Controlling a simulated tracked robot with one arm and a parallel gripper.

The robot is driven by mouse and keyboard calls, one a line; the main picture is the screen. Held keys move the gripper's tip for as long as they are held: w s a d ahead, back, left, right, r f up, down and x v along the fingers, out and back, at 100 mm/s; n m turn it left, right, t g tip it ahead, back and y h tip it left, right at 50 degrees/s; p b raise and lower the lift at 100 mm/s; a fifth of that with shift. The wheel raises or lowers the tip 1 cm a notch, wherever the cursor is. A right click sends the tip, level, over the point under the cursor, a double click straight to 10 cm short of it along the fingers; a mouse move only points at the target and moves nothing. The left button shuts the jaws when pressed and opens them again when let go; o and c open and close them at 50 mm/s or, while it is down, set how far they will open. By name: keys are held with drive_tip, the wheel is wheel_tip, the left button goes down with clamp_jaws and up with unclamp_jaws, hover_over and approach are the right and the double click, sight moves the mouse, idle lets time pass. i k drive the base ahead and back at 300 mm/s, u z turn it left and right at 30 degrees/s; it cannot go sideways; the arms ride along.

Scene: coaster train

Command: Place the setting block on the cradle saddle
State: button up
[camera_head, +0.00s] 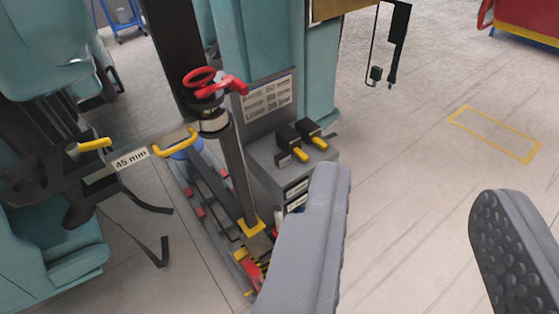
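My gripper (408,190) is open and empty, its two grey fingers wide apart over bare floor at lower right. A grey bar labelled "45 mm" (130,160), with yellow handles, lies at left between a dark bracket (35,180) and an upright post (238,165). It looks like a setting block, apart from my gripper. Two smaller black blocks with yellow grips (291,140) sit on a grey stand (262,160) behind my left finger. I cannot tell which part is the cradle saddle.
A red handwheel (203,79) tops the post. Teal columns (325,70) stand behind and at left. A black pendant (397,35) hangs at the top. A red cart (528,20) is at far right. The floor at right is clear, with a yellow outline (495,134).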

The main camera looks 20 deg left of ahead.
sight(256, 240)
drive_tip(key=u, duration=0.05)
drive_tip(key=i, duration=1)
drive_tip(key=z, duration=0.1)
